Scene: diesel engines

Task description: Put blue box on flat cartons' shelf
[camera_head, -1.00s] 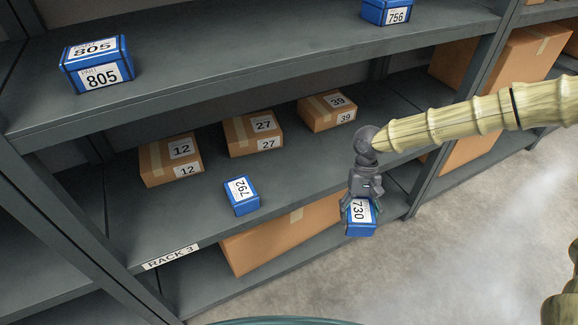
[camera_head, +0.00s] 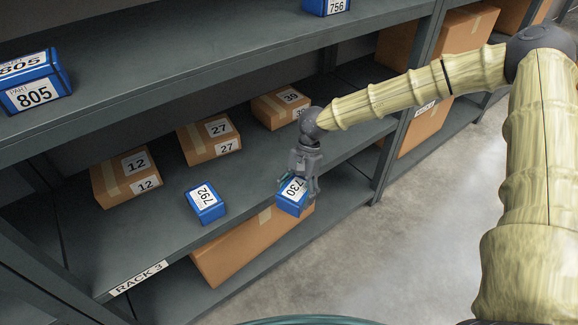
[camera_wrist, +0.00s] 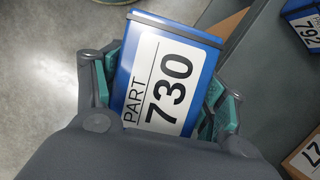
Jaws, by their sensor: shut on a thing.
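My gripper (camera_head: 298,180) is shut on a blue box (camera_head: 291,203) labelled 730. In the wrist view the box (camera_wrist: 176,48) sits between the teal finger pads, its label facing the camera. In the head view the box overlaps the front edge of the middle shelf (camera_head: 150,235), which bears brown cartons labelled 12 (camera_head: 126,176), 27 (camera_head: 209,138) and 39 (camera_head: 280,106). I cannot tell whether the box touches the shelf; the wrist view shows floor beside it on the left and the shelf edge on the right.
A blue box labelled 792 (camera_head: 206,203) lies on the middle shelf, left of my gripper. Blue boxes 805 (camera_head: 35,82) and 756 (camera_head: 327,6) are on the shelf above. A large carton (camera_head: 230,252) is on the bottom shelf. The shelf's right part is clear.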

